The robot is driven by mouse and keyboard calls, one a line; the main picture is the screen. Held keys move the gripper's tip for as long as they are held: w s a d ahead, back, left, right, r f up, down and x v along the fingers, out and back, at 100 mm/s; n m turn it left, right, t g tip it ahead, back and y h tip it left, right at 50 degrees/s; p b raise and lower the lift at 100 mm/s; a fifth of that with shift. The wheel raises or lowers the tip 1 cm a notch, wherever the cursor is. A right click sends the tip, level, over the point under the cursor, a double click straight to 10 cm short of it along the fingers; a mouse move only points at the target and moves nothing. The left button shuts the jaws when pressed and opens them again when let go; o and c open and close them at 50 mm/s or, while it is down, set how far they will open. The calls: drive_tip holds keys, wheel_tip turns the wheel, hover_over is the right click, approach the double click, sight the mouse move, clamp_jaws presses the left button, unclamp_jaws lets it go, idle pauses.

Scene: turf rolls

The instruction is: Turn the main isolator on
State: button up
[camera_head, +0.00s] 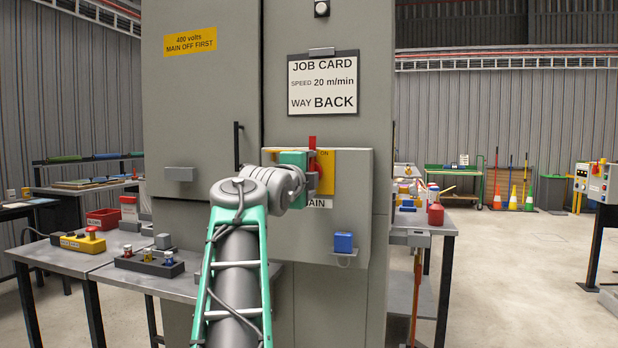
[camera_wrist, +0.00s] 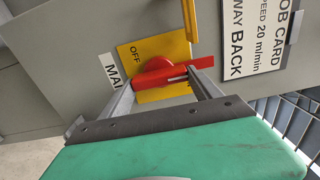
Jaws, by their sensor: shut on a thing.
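The main isolator is a yellow plate (camera_head: 328,182) with a red handle (camera_head: 312,146) on a grey box at the cabinet front. The handle stands upright in the head view, its top end beside the word ON. In the wrist view the red handle (camera_wrist: 160,74) lies nearly level across the tilted picture, with OFF printed on the yellow plate (camera_wrist: 139,52) to one side. My gripper (camera_head: 311,178) is at the isolator, shut on the handle; its two fingers also show in the wrist view (camera_wrist: 161,80). My wrist hides part of the plate.
A job card (camera_head: 322,84) hangs above the isolator. A blue padlock-like block (camera_head: 343,243) sits on a small ledge below it. A bench with a yellow control box (camera_head: 83,241) stands left; another bench (camera_head: 433,226) stands right. Open floor lies further right.

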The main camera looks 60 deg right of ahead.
drive_tip(key=o, duration=1.4)
drive_tip(key=a, duration=0.5)
drive_tip(key=s+a, duration=0.1)
drive_tip(key=a, duration=0.1)
drive_tip(key=shift+s+a, duration=0.1)
drive_tip(key=shift+a, duration=0.3)
